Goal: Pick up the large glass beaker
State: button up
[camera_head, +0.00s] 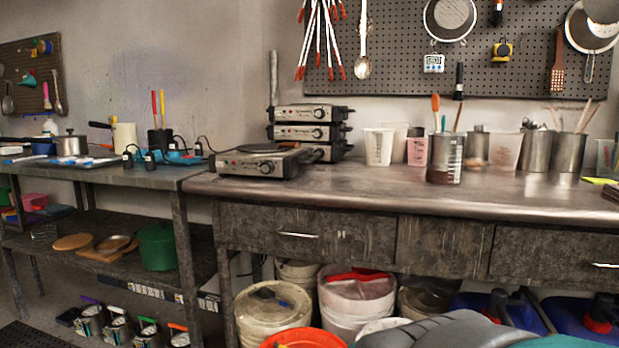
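A beaker-like vessel with pale graduation marks (445,160) stands upright on the metal worktop (330,186), right of centre and near the middle of its depth. It looks dark and see-through, and it seems to be the large glass beaker, though I cannot tell its material for sure. Tool handles rise behind or inside it; I cannot tell which. Nothing is touching it from the front. My gripper is not in view. A grey shape at the bottom edge may be part of my arm.
Translucent measuring cups (379,147) stand left of the beaker. A clear tub (505,151) and metal canisters (569,152) with utensils stand to its right. Stacked hot plates (262,162) sit further left. Drawers and buckets (357,291) are below. The worktop's front strip is clear.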

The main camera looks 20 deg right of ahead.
aim_at(445, 150)
jog(key=z, duration=1.15)
jog(key=j, duration=0.25)
